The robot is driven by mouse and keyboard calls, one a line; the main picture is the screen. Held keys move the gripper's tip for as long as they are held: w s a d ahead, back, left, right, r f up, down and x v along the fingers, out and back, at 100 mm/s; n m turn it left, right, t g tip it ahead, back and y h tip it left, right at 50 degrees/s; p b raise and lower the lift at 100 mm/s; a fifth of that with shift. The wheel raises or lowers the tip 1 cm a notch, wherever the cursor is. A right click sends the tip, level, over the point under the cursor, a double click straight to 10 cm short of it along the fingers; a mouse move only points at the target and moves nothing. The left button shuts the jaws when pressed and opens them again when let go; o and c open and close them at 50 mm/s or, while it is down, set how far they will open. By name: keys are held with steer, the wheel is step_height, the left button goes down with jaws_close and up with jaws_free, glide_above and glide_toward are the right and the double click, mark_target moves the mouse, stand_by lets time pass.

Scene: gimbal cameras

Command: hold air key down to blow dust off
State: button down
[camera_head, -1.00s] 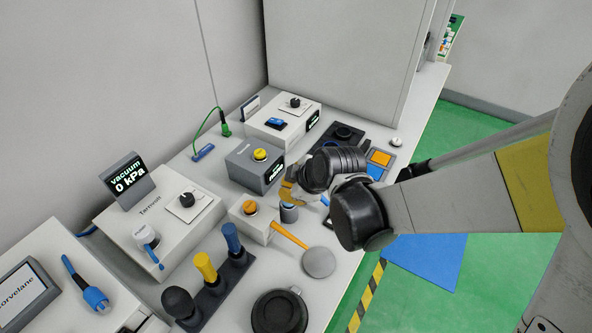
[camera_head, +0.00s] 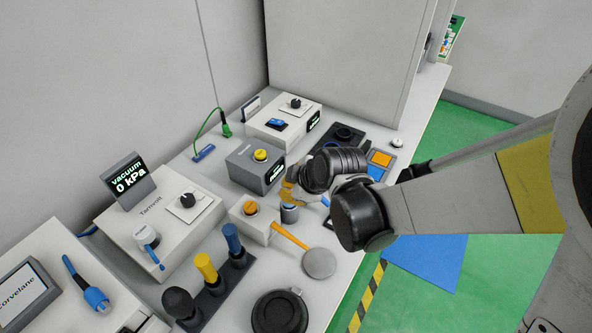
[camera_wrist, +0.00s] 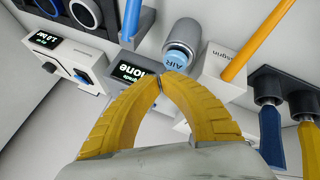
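The air key is a blue cap marked AIR (camera_wrist: 175,58) on the end of a short grey cylinder, upper middle of the wrist view. In the head view this grey cylinder (camera_head: 289,214) stands on the bench beside a white box with an orange knob. My gripper (camera_wrist: 160,82) has its two yellow curved fingers shut, tips together, with nothing seen between them. The tips appear just beside the blue cap; I cannot tell whether they touch it. In the head view my gripper (camera_head: 287,192) is just above and behind the cylinder, partly hidden by my wrist.
A grey box with a yellow knob (camera_head: 259,155) and lit display stands behind. The white box with the orange knob (camera_head: 250,208), an orange-handled round paddle (camera_head: 318,263) and a rack of coloured handles (camera_head: 214,290) crowd the front. A vacuum display (camera_head: 129,182) reads 0 kPa.

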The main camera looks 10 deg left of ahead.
steer(key=shift+f, duration=0.15)
steer(key=shift+f+b, duration=0.25)
steer(key=shift+b, duration=0.2)
steer(key=shift+f+b, duration=0.5)
steer(key=shift+f, duration=0.05)
stand_by(0.6)
steer(key=shift+r, duration=0.1)
stand_by(1.1)
steer(key=shift+r+p, duration=0.75)
steer(key=shift+r, duration=0.15)
steer(key=shift+r, duration=0.1)
step_height(320, 180, up, 5)
steer(key=p, duration=0.4)
